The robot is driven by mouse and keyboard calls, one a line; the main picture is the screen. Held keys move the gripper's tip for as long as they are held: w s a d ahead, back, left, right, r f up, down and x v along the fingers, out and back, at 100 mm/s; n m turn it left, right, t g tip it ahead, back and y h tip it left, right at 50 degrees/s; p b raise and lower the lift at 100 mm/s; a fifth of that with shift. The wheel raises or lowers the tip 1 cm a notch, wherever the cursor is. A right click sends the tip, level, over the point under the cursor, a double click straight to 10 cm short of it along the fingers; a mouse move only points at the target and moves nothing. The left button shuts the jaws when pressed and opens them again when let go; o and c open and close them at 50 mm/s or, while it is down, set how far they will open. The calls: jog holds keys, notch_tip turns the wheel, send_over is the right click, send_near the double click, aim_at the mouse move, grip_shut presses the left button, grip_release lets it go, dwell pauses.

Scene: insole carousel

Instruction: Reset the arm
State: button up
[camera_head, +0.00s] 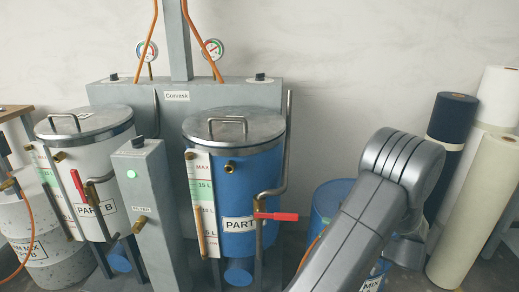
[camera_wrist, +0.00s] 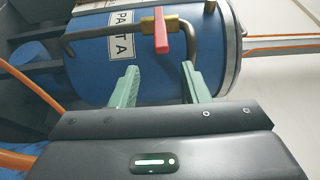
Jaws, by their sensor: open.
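My gripper (camera_wrist: 160,88) shows in the wrist view with its two green fingers spread apart and nothing between them. Beyond the fingers is the blue Part A tank (camera_wrist: 100,65), lying sideways in that view, with a red valve handle (camera_wrist: 161,30) on its bent pipe. In the head view my arm (camera_head: 365,220) rises from the bottom edge at the right of centre and bends at a grey joint. My gripper is hidden in the head view. The blue tank (camera_head: 262,165) stands left of the arm, with its red handle (camera_head: 277,216) level.
A white Part B tank (camera_head: 105,160) stands left, with a red handle (camera_head: 79,185) tilted steeply. A grey post (camera_head: 145,200) with a green light stands between the tanks. A blue drum (camera_head: 325,200) is behind my arm. Rolls (camera_head: 475,210) stand at the right.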

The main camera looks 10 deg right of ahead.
aim_at(293, 214)
jog(key=b+x, duration=0.1)
jog(key=x, duration=1)
jog(key=shift+w+a, duration=0.1)
jog(key=shift+a, duration=0.05)
jog(key=shift+r, duration=0.15)
